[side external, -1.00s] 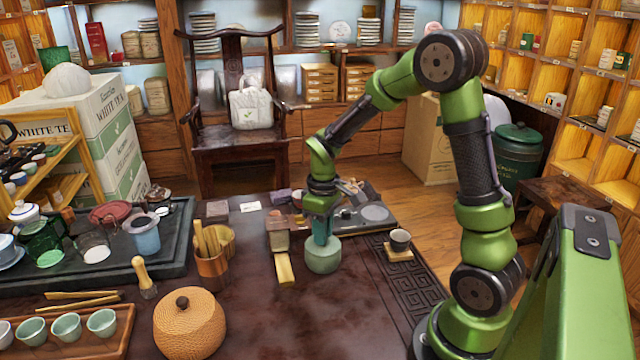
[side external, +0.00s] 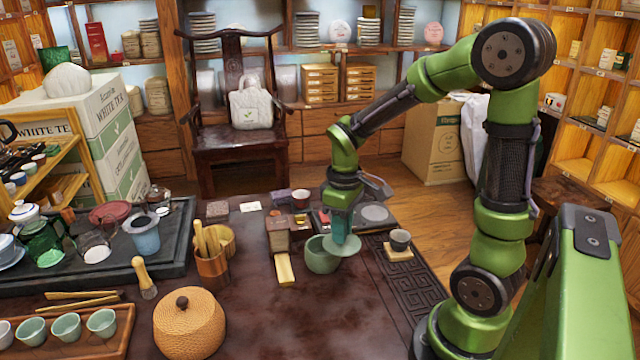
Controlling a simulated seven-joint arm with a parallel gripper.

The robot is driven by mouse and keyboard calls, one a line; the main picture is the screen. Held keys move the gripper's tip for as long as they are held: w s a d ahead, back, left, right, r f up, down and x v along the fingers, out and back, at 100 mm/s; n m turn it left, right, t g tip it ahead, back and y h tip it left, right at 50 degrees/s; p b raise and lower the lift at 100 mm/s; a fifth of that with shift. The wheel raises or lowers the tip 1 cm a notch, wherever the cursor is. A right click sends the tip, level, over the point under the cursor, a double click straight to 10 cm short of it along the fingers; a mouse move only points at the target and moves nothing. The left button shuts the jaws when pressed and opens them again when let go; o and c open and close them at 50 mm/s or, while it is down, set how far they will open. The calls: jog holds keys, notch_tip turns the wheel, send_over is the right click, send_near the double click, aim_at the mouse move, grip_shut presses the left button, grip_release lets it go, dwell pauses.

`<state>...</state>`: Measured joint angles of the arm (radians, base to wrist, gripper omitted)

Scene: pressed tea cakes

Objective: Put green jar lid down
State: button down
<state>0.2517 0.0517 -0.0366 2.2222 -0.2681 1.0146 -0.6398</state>
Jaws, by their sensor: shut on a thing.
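The green jar lid (side external: 346,248) is a pale green disc hanging under my gripper (side external: 341,236). My gripper points down and is shut on the lid's top. The lid is off the jar, at the jar's upper right, and overlaps its right rim in the picture. It looks raised above the table, but I cannot tell how far. The green jar (side external: 320,259) stands upright on the dark table with its mouth open. The exact grip on the lid's knob is hidden by the fingers.
A small dark cup on a wooden coaster (side external: 399,253) stands right of the lid. A wooden block (side external: 285,270) lies left of the jar. A woven round pot (side external: 189,322) is at the front left. The dark table (side external: 300,325) is clear in front of the jar.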

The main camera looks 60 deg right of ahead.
jog(key=s+a, duration=0.3)
jog(key=s, duration=0.6)
jog(key=w+d+f+m, duration=0.1)
jog(key=w+d+f, duration=0.1)
jog(key=w+d, duration=0.7)
jog(key=f, duration=0.2)
jog(key=s+d+f, duration=0.1)
jog(key=f, duration=0.3)
jog(key=shift+s+d+f, duration=0.4)
jog(key=shift+f, duration=0.45)
jog(key=shift+f, duration=0.2)
jog(key=c, duration=1)
grip_release()
jog(key=shift+r, duration=0.1)
